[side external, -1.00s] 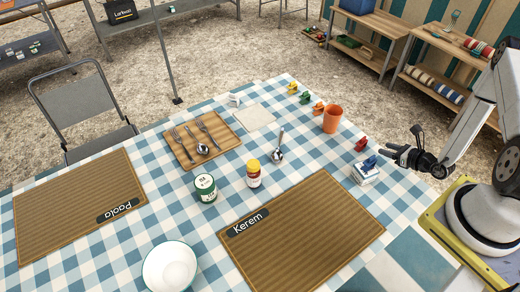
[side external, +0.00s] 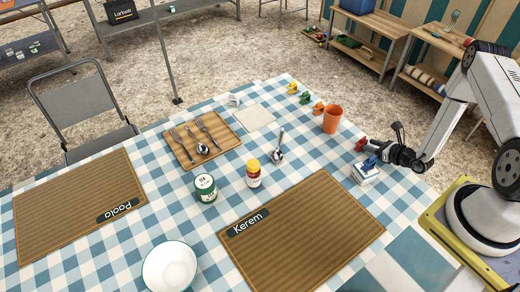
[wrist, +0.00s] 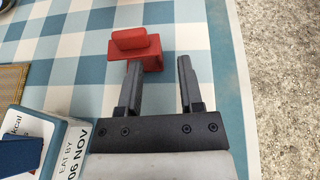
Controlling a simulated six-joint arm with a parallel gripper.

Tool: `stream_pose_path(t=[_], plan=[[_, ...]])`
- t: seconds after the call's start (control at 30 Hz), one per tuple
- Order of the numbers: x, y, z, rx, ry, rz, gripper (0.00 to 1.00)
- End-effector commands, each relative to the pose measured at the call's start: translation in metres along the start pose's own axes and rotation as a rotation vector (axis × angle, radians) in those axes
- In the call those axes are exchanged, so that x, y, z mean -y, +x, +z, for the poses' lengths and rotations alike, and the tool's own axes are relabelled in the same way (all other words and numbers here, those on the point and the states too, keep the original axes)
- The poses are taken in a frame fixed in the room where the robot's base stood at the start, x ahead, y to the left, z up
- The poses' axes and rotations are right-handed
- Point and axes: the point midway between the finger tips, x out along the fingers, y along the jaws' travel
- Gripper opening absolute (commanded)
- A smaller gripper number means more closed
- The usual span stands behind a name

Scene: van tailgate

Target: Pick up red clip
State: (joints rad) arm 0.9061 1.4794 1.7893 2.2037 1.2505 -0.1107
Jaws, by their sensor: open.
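The red clip (side external: 362,144) lies on the checked tablecloth near its right edge, beyond the small white box. In the wrist view the red clip (wrist: 134,49) is ahead of the fingertips and a little to their left. My gripper (side external: 376,150) is low over the tablecloth beside the box, pointing toward the clip. In the wrist view my gripper (wrist: 160,72) has its two dark fingers apart with nothing between them. The left finger's tip is close to the clip's lower right part; I cannot tell whether they touch.
A white box (wrist: 58,133) labelled "EAT BY 06 NOV" stands just left of my gripper, with a blue clip (side external: 370,162) on top. An orange cup (side external: 332,119) stands beyond the red clip. Orange, green and yellow clips (side external: 305,97) line the far edge. The table edge is close on the right.

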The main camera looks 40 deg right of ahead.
Motion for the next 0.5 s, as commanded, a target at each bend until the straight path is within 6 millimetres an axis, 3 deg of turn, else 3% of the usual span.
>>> stream_pose_path(t=[0.2, 0.5], plan=[[-0.0002, 0.0146, 0.0005, 0.001, 0.000, 0.000, 0.47], [0.0002, 0.0147, 0.0005, 0.001, 0.000, -0.001, 0.47]])
